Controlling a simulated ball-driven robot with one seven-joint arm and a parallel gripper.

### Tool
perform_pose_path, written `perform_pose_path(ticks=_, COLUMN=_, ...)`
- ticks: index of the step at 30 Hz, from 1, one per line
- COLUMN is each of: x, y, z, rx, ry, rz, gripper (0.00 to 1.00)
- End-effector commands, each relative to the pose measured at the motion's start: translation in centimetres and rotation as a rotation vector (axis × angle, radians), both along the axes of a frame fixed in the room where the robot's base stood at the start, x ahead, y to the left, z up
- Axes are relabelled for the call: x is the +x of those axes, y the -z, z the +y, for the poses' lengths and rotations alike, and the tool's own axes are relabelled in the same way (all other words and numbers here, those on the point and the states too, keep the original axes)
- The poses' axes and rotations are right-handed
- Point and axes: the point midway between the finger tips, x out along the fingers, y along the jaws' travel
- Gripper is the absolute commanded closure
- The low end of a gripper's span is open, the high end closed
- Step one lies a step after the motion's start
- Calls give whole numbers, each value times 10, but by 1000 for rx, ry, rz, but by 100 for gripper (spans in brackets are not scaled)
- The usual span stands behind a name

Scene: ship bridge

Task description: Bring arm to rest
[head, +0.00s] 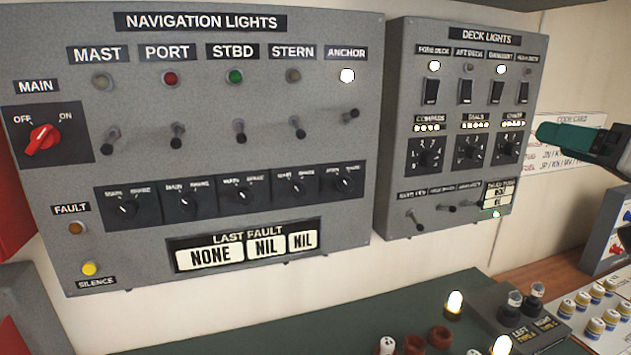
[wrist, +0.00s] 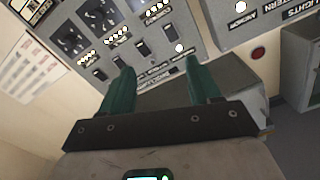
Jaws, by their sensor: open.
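My gripper (head: 567,138) shows at the right edge of the head view, a green finger pointing left in front of the deck lights panel's right side. In the wrist view my gripper (wrist: 157,68) has two green fingers spread well apart with nothing between them. The deck lights panel (head: 392,190) hangs on the wall, and in the wrist view it lies beyond the fingers. I cannot tell the exact gap between fingers and panel. Most of my arm is outside the head view.
The navigation lights panel (head: 225,140) fills the left, with its anchor lamp (head: 347,76) lit. A code card (head: 575,158) is on the wall behind my gripper.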

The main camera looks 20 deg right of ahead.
Motion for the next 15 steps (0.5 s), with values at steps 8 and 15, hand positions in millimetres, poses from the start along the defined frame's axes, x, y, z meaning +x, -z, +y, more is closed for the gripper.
perform_pose_path(ticks=8, x=9, y=35, z=4, rx=17, ry=0, rz=55, gripper=38)
perform_pose_path(ticks=15, x=20, y=85, z=12, rx=36, ry=0, rz=138, gripper=38)
